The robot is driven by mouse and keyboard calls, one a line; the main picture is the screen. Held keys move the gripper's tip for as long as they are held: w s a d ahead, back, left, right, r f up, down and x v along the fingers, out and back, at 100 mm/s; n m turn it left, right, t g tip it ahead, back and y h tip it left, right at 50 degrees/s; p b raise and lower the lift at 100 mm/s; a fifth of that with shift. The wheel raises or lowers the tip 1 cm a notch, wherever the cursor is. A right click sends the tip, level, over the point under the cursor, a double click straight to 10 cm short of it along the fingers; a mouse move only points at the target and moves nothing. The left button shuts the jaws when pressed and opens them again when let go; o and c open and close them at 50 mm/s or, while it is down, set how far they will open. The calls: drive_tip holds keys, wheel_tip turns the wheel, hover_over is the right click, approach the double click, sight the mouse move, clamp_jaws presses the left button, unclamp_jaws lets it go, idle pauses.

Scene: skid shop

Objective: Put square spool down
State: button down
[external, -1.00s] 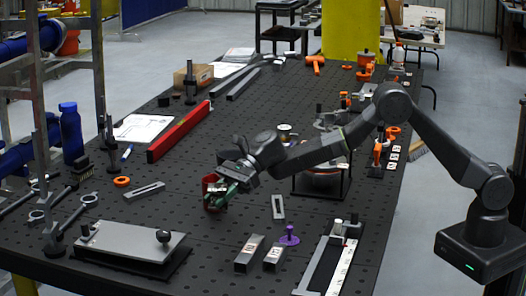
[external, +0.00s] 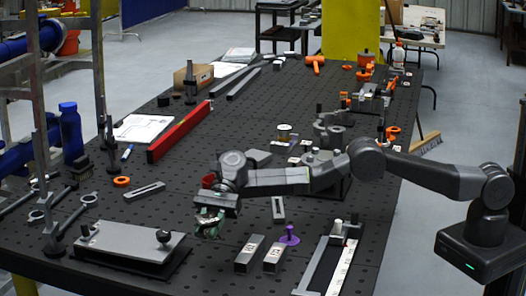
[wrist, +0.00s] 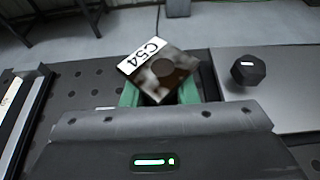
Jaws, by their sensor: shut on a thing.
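The square spool (wrist: 146,78) is a brown, square-faced piece with a dark round middle and a white "C54" label, seen in the wrist view. My gripper (wrist: 160,95) is shut on it, with green fingers on either side. In the external view my gripper (external: 208,228) points down over the left-middle of the dark perforated table (external: 165,215). The spool is hard to make out there. I cannot tell whether it touches the table.
A grey plate with a black knob (external: 135,243) lies to the left of my gripper. Two square metal tubes (external: 249,253) and a purple piece (external: 289,237) are to the right. A red object (external: 208,181) is partly hidden behind my gripper. An orange ring (external: 122,181) lies farther left.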

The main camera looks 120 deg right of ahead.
sight(210, 265)
wheel_tip(210, 265, down, 8)
drive_tip(key=shift+r+p, duration=0.1)
drive_tip(key=shift+p, duration=0.5)
drive_tip(key=shift+f, duration=0.2)
drive_tip(key=shift+f, duration=0.1)
drive_tip(key=shift+f+b, duration=0.1)
drive_tip(key=shift+b, duration=0.25)
drive_tip(key=c, duration=1.1)
unclamp_jaws()
drive_tip(key=shift+c, duration=0.2)
drive_tip(key=shift+r+p, duration=0.2)
drive_tip(key=shift+p, duration=0.1)
drive_tip(key=b+v, duration=0.2)
drive_tip(key=v, duration=1)
drive_tip(key=shift+a, duration=0.1)
